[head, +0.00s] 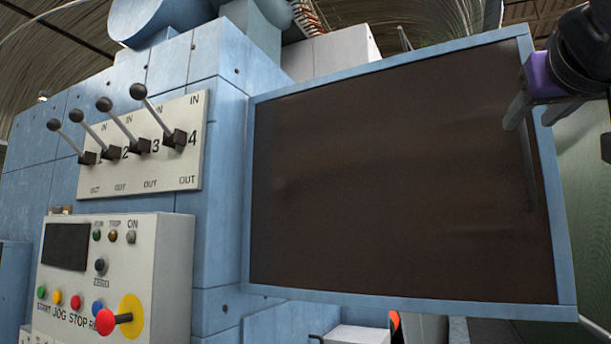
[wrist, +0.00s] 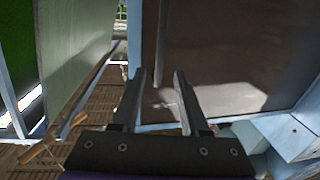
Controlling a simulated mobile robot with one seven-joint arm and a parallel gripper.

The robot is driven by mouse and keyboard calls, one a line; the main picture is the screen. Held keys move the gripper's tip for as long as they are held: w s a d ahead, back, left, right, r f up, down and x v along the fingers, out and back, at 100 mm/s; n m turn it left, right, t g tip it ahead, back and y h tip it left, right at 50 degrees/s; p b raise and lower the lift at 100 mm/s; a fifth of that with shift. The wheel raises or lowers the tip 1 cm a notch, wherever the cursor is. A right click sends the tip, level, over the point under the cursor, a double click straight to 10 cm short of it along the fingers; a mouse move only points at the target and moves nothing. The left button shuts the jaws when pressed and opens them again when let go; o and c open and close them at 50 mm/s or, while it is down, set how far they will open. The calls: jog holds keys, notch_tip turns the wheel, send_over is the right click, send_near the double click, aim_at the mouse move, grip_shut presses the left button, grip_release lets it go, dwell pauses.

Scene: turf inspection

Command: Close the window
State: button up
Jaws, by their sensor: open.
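The window (head: 400,170) is a dark brown pane in a light blue frame. Its left edge meets the corner of the blue machine, and the panel stands swung out to the right. A thin vertical bar, seemingly its handle (head: 529,175), runs near the right edge of the pane. My gripper (head: 517,118) is at the upper right of the window, in front of that edge. In the wrist view, my gripper (wrist: 159,73) is open and empty, with the bar (wrist: 161,40) appearing between its fingertips. I cannot tell whether the fingers touch it.
The blue machine (head: 220,130) fills the left, with a lever panel (head: 150,170) and a button console (head: 165,265). A pale green panel (wrist: 75,55) stands left of the window in the wrist view. Brown slatted floor (wrist: 100,100) shows between them.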

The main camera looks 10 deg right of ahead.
aim_at(523, 130)
jog(key=p+x, duration=0.1)
jog(key=x, duration=0.4)
jog(key=shift+w+d+f, duration=0.1)
jog(key=shift+w, duration=0.05)
grip_shut()
dwell(1.3)
